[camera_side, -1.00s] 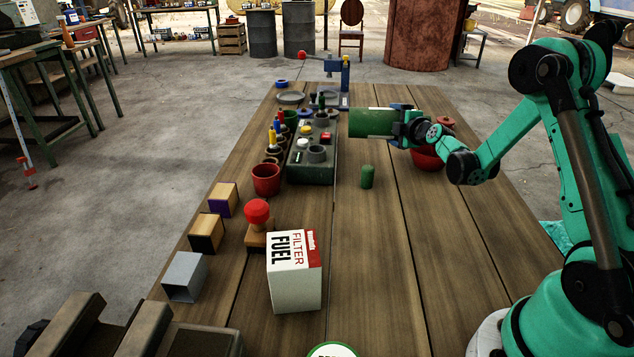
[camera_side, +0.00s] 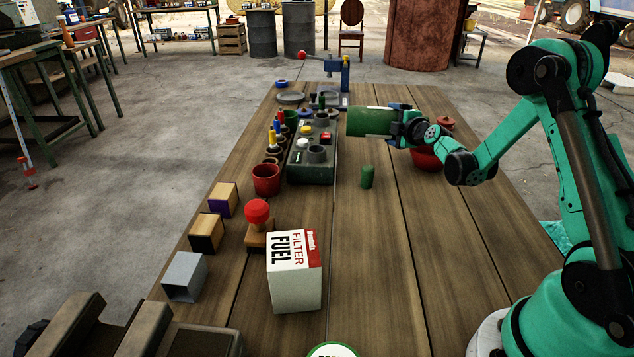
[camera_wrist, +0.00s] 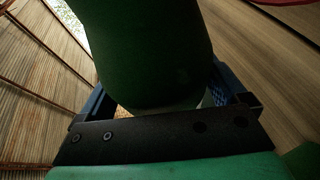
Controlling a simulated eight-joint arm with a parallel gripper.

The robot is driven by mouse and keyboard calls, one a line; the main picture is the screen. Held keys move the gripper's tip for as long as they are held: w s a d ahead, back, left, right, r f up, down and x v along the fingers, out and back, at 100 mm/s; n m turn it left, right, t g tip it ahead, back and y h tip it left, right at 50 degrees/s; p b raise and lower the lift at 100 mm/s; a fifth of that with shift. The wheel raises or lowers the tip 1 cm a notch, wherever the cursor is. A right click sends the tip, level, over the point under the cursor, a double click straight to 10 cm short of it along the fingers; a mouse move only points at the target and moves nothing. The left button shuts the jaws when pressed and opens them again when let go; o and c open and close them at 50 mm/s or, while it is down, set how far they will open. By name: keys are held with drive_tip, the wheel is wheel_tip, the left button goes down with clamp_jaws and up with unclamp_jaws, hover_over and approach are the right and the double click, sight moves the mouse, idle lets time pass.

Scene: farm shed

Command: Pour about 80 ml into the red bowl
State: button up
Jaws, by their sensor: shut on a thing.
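My gripper (camera_side: 402,124) is shut on a green cylindrical container (camera_side: 368,122), held above the table and lying nearly on its side, one end towards the left. In the wrist view the container (camera_wrist: 150,50) fills the space between the blue fingers (camera_wrist: 160,95). The red bowl (camera_side: 426,158) stands on the table below and to the right of my gripper, partly hidden behind my wrist. The container's left end is not over this bowl in the side view. No liquid or stream shows, and the inside of the bowl is hidden.
A small green cylinder (camera_side: 367,177) stands on the table below the container. A grey-green control box (camera_side: 312,165) and a red pot (camera_side: 266,180) are to the left. A fuel filter box (camera_side: 295,275) stands nearer. The table's right half is mostly clear.

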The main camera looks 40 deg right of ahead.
drive_tip(key=shift+w+a+f+n+g, duration=0.15)
drive_tip(key=shift+f+n+g, duration=0.2)
drive_tip(key=shift+n, duration=0.15)
drive_tip(key=shift+w+a+f+n+g+h, duration=0.5)
drive_tip(key=shift+w+f+n, duration=0.1)
drive_tip(key=shift+n, duration=0.1)
drive_tip(key=shift+s+r, duration=0.1)
drive_tip(key=shift+r, duration=0.15)
idle(1.4)
